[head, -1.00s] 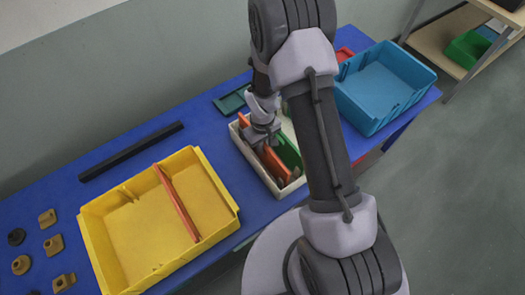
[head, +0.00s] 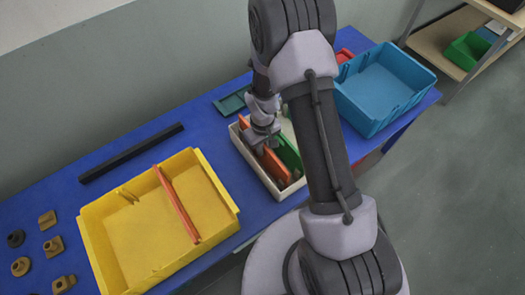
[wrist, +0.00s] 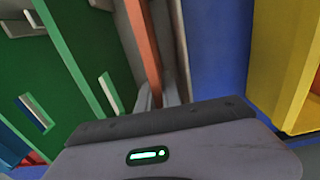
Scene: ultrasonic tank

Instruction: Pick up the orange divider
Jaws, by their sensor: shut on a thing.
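An orange divider (head: 275,165) stands on edge in a narrow cream bin (head: 262,178), beside a green divider (head: 287,152). My gripper (head: 264,146) reaches down into this bin and is shut on the orange divider, which also shows in the wrist view (wrist: 143,45) running up from between the fingers (wrist: 152,98). The gripper hides the divider's middle in the head view. Green dividers (wrist: 75,60) with slots fill the left of the wrist view. A second orange divider (head: 178,203) stands across the yellow bin (head: 110,268).
A blue bin (head: 372,122) stands at the right end of the blue table (head: 150,148). A black bar (head: 130,153) and a dark green piece (head: 230,102) lie toward the back. Several brown parts (head: 54,246) lie at the left. The yellow bin is close beside the cream bin.

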